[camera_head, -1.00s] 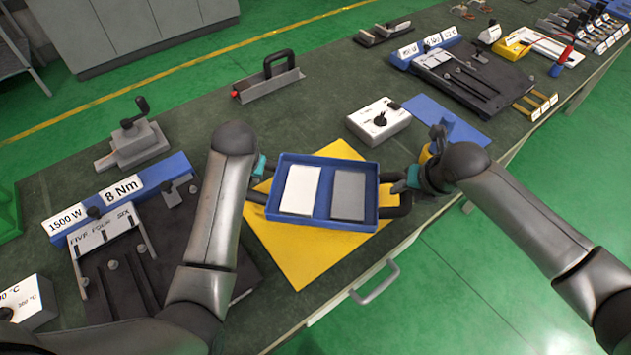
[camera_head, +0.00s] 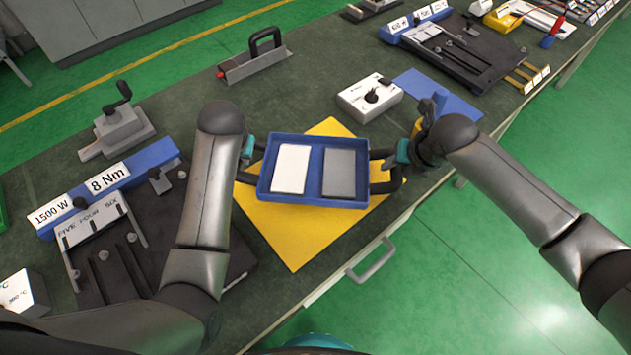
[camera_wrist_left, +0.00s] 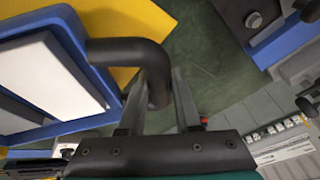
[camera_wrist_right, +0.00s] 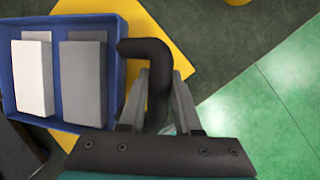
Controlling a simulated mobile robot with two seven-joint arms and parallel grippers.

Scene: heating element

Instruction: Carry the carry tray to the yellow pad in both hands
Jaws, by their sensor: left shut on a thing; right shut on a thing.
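The blue carry tray (camera_head: 312,199) holds a white block (camera_head: 291,170) and a grey block (camera_head: 338,173) side by side. It has a black handle at each end. In the head view it overlaps the yellow pad (camera_head: 296,240); whether it touches the pad or hangs just above it, I cannot tell. My left gripper (camera_wrist_left: 160,95) is shut on one black handle; in the head view my forearm partly hides it. My right gripper (camera_wrist_right: 156,95) is shut on the other handle (camera_head: 384,170), at the tray's right side.
A black fixture with a blue label bar (camera_head: 108,185) lies left. The bench's front edge and a drawer handle (camera_head: 371,262) are close in front.

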